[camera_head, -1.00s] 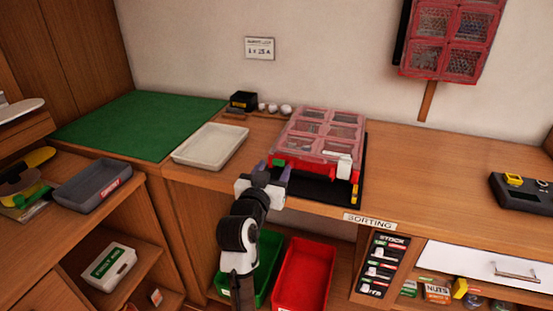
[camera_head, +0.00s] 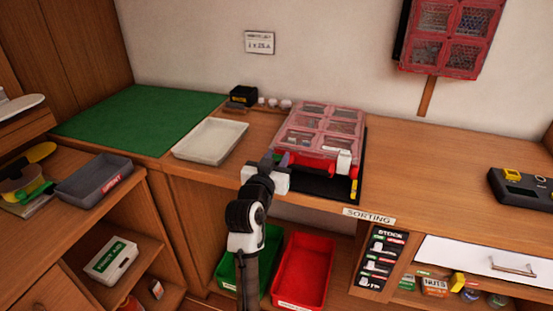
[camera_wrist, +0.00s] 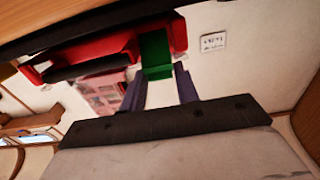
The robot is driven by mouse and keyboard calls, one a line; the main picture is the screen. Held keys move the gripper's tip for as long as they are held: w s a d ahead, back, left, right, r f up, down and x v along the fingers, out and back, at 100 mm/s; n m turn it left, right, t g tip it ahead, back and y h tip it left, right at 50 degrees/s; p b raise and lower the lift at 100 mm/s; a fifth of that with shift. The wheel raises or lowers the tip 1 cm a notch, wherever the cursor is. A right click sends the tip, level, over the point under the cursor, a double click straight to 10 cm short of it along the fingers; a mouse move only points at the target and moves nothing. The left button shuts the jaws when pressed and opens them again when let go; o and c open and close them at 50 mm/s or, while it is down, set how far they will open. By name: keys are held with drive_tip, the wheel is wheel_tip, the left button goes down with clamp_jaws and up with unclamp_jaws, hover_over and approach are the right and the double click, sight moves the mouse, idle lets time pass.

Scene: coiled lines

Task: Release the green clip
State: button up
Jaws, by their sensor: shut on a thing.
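A case with a clear, pinkish compartment lid and a red front (camera_head: 318,168) sits on a black mat on the bench. A white latch (camera_head: 344,162) is at the right of its front. My gripper (camera_head: 279,160) is at the left end of that front. In the wrist view the green clip (camera_wrist: 155,52) stands against the red case (camera_wrist: 95,52), between the tips of my gripper (camera_wrist: 160,78), which is shut on it.
A cream tray (camera_head: 210,140) lies left of the case, with a green mat (camera_head: 135,122) beyond it. A small black box (camera_head: 243,96) stands behind. Green (camera_head: 262,255) and red (camera_head: 304,272) bins sit below the bench.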

drive_tip(key=shift+s+f+t+b, duration=0.1)
drive_tip(key=shift+f+t+b, duration=0.3)
drive_tip(key=shift+b, duration=1.8)
drive_tip(key=shift+r, duration=0.15)
drive_tip(key=shift+s, duration=0.1)
drive_tip(key=o, duration=1)
drive_tip(key=b+v, duration=0.1)
drive_tip(key=v, duration=0.3)
drive_tip(key=b+v, duration=0.1)
drive_tip(key=v, duration=0.4)
drive_tip(key=b+v, duration=0.1)
drive_tip(key=v, duration=0.4)
drive_tip(key=shift+a+f, duration=0.1)
drive_tip(key=shift+f, duration=0.2)
